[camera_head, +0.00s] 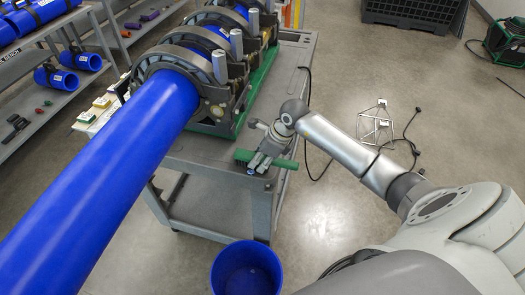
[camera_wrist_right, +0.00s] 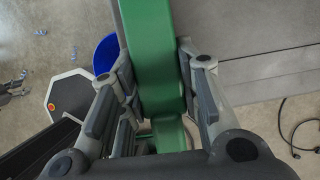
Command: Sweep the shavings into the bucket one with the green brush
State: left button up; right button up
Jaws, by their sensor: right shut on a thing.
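My right gripper (camera_head: 265,160) is shut on the green brush (camera_head: 286,163). It holds the brush at the near right end of the grey cart top. The wrist view shows the green brush (camera_wrist_right: 153,60) between the two fingers; its bristles are not clear. The blue bucket (camera_head: 246,270) stands on the floor below the cart's near end, and part of it shows behind the brush in the wrist view (camera_wrist_right: 105,53). Small blue bits, possibly shavings (camera_wrist_right: 78,54), lie on the floor in the wrist view. A dark jointed shape at that view's left edge may be my left gripper (camera_wrist_right: 12,89).
A large blue pipe (camera_head: 110,170) runs through the clamps of the fusion machine (camera_head: 215,85) on the cart (camera_head: 215,174). Shelves with blue pipe pieces stand at left. A wire stand (camera_head: 376,125) and black cables lie on the floor at right.

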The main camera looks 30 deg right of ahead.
aim_at(252, 174)
jog(key=shift+s+a+r+p, duration=0.1)
jog(key=shift+s+a+p, duration=1.05)
jog(key=shift+a, duration=0.25)
jog(key=shift+s+r, duration=0.1)
jog(key=shift+r, duration=0.1)
jog(key=shift+w+d+r+p, duration=0.15)
jog(key=shift+r+p, duration=0.3)
jog(key=shift+r, duration=0.4)
jog(key=shift+w+d+r+p, duration=0.2)
jog(key=shift+r+p, duration=0.25)
jog(key=shift+r, duration=0.35)
jog(key=shift+w+d+r+p, duration=0.15)
jog(key=shift+r+p, duration=0.3)
jog(key=shift+r, duration=0.4)
